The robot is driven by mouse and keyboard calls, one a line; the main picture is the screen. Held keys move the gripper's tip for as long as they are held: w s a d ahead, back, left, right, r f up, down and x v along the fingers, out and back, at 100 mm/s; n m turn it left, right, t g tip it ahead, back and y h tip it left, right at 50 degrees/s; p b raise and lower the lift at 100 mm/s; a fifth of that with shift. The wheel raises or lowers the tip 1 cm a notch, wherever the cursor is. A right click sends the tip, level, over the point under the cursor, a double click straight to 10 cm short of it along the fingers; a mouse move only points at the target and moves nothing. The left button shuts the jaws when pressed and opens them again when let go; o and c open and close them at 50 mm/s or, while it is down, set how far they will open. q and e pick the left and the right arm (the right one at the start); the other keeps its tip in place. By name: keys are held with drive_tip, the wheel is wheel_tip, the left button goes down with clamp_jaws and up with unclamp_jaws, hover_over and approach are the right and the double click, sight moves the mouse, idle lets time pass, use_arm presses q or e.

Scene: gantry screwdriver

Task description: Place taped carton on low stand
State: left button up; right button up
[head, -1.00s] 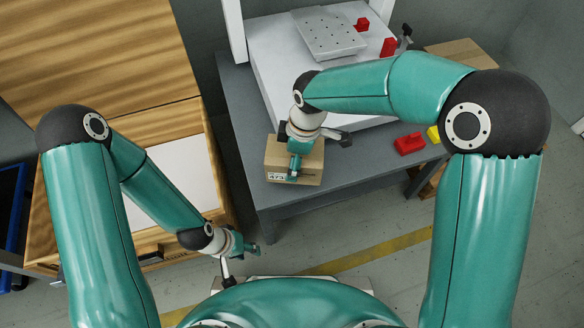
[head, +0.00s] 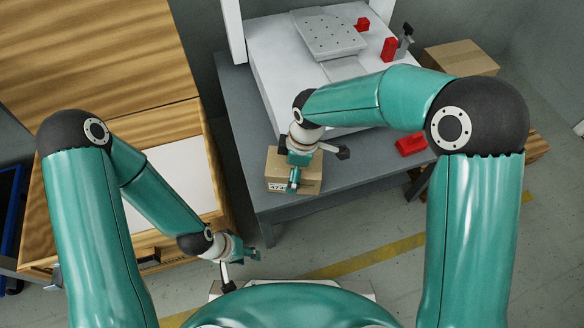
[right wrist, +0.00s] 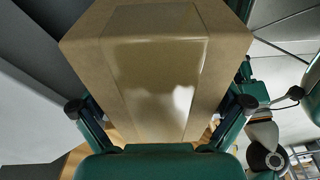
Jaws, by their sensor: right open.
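A brown carton (head: 312,178) with a printed label is at the front left corner of the grey table in the head view. In the right wrist view the carton (right wrist: 225,45) fills the middle, with a wide strip of glossy tape along it. My right gripper (head: 318,170) is over it, its open fingers on either side of the carton. I cannot tell whether they touch it, or whether it rests on the table. My left gripper (head: 240,268) is open and empty, low before the wooden cabinet. I cannot identify the low stand with certainty.
The grey table (head: 238,120) carries a white machine bed (head: 268,65) and red blocks (head: 390,48). Another brown carton (head: 460,57) is at the back right. A wooden piece (head: 535,147) shows behind my right arm. A wooden cabinet (head: 205,165) is at left. Floor in front is clear.

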drive_tip(key=r+p, duration=0.1)
drive_tip(key=r, duration=0.3)
drive_tip(key=d+r+p, duration=0.1)
drive_tip(key=r, duration=0.3)
drive_tip(key=r+p, duration=0.2)
drive_tip(key=r, duration=0.2)
drive_tip(key=shift+s+d, duration=0.1)
drive_tip(key=shift+d, duration=0.3)
